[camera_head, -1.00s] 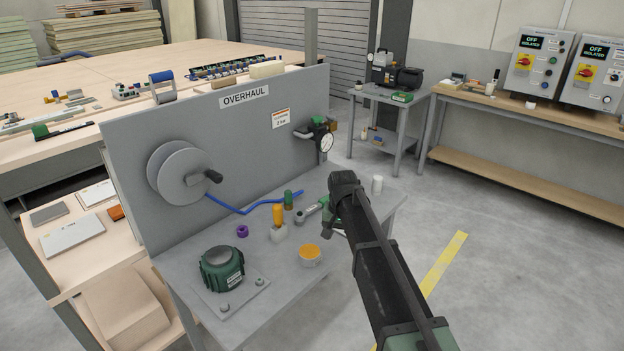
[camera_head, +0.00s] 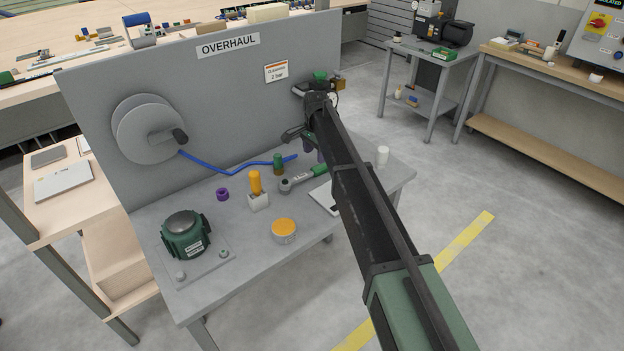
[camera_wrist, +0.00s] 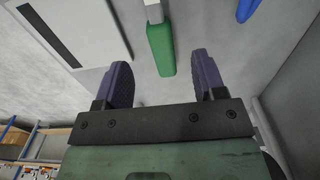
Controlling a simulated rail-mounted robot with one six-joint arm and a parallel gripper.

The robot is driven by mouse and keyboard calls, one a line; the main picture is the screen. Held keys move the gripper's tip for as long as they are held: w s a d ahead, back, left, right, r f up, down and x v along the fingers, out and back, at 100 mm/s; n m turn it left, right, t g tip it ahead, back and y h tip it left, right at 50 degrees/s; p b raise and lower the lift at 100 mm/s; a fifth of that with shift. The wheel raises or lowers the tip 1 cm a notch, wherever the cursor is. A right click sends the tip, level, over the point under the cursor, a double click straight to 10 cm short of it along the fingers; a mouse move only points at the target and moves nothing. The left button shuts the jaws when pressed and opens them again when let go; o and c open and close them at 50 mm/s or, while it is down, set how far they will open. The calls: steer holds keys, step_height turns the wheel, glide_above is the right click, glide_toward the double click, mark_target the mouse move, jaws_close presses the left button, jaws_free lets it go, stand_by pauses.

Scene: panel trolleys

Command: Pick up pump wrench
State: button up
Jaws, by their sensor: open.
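The pump wrench (camera_head: 301,179) has a grey ratchet-like head and a green handle. It lies on the grey bench top (camera_head: 240,280), its handle pointing right toward my arm. In the wrist view, the wrench's green handle (camera_wrist: 160,48) shows at the top centre, with a bit of its pale shaft; its head is out of frame. My gripper (camera_head: 314,154) hangs above the bench, just beyond the handle in the head view, its fingers partly hidden by my arm. In the wrist view, my gripper's (camera_wrist: 163,70) purple fingers are apart and empty, with the handle between and ahead of them.
A pale plate (camera_head: 323,197) lies partly under my arm's view. The OVERHAUL panel (camera_head: 215,110) rises behind.

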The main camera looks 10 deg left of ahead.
mark_target(316, 168)
step_height(316, 168, down, 8)
steer(key=b, duration=0.6)
steer(key=shift+w+d+f, duration=0.1)
steer(key=shift+d+f, duration=0.05)
steer(key=shift+f, duration=0.05)
steer(key=shift+r, duration=0.3)
steer(key=shift+c, duration=0.5)
jaws_close()
